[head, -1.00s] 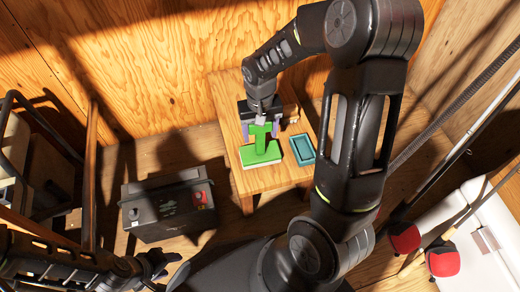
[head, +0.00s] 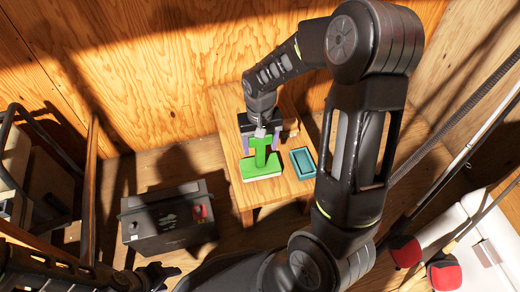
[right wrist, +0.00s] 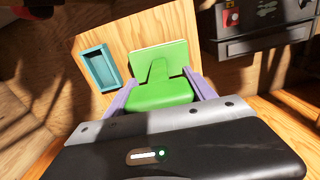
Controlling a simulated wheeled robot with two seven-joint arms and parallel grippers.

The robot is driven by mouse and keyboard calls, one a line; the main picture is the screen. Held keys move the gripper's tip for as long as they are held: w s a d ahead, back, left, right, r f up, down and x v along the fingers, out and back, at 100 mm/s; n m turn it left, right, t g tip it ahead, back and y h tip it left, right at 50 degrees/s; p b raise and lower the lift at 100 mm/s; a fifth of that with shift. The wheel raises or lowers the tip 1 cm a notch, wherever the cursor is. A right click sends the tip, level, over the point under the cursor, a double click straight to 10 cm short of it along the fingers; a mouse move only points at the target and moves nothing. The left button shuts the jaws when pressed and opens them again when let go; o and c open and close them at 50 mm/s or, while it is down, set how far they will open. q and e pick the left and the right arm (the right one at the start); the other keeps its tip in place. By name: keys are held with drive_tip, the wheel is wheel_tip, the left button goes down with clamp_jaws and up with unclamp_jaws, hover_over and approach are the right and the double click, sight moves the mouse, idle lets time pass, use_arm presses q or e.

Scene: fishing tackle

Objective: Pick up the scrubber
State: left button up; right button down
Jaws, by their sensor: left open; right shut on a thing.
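The green scrubber (head: 262,166) has a flat rectangular base and an upright handle. It is over the small wooden table, and I cannot tell if its base touches the top. My right gripper (head: 262,142) is above it, with its pale purple fingers shut on either side of the handle. In the right wrist view the scrubber (right wrist: 160,93) sits between the two fingers (right wrist: 161,93), its base beyond the handle. My left gripper (head: 158,274) is open and empty at the lower left, away from the table.
A teal tray (head: 302,162) lies on the wooden table (head: 226,112), right of the scrubber. A dark battery-like box (head: 166,218) stands on the floor left of the table. A wooden wall (head: 150,70) rises behind. Red-topped items (head: 446,274) are at the lower right.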

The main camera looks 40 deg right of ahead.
wheel_tip(320, 180, up, 9)
drive_tip(key=p, duration=0.3)
drive_tip(key=shift+r, duration=0.2)
